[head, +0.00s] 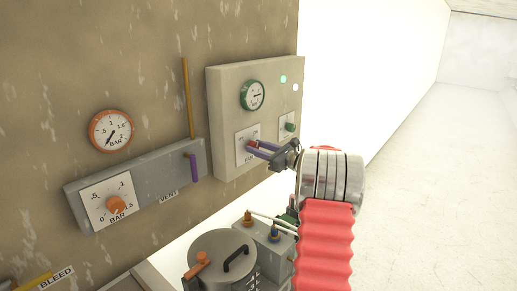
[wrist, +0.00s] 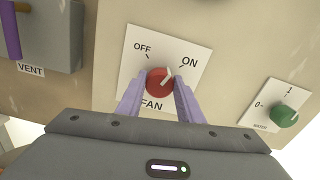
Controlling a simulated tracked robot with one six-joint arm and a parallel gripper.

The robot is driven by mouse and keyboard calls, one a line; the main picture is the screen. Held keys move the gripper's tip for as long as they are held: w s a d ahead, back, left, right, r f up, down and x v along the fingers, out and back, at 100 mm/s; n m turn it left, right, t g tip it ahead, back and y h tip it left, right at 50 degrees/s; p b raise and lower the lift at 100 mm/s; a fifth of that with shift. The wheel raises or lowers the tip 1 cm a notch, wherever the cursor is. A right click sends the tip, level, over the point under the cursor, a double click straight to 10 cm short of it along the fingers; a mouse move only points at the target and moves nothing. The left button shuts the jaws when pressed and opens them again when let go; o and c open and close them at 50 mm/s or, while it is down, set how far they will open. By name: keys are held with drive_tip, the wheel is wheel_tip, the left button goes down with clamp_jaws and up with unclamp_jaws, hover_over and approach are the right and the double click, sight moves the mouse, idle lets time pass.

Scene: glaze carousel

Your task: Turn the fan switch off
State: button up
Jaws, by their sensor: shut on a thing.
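The fan switch is a red round knob (wrist: 159,82) with a pale pointer, on a white plate (wrist: 133,50) marked OFF, ON and FAN. In the wrist view its pointer is tilted up and right, toward ON. My gripper (wrist: 160,92) has its two purple fingers shut on the knob, one on each side. In the head view my gripper (head: 250,146) reaches the same plate (head: 240,152) on the pale panel from the right, and its fingers hide most of the knob.
A green knob (wrist: 283,116) marked 0 and 1 sits right of the fan plate. The VENT box with a purple lever (head: 194,167) is to the left. A lidded pot (head: 214,250) stands below the panel. The floor at right is clear.

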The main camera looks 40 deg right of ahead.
drive_tip(key=n, duration=1.3)
drive_tip(key=shift+a+f, duration=0.2)
drive_tip(key=shift+f, duration=0.05)
drive_tip(key=shift+n, duration=0.3)
drive_tip(key=o, duration=1.1)
drive_tip(key=shift+c, duration=0.2)
drive_tip(key=shift+s, duration=0.1)
drive_tip(key=s+d, duration=0.1)
drive_tip(key=s, duration=1.2)
drive_tip(key=shift+s, duration=0.3)
drive_tip(key=shift+d, duration=0.15)
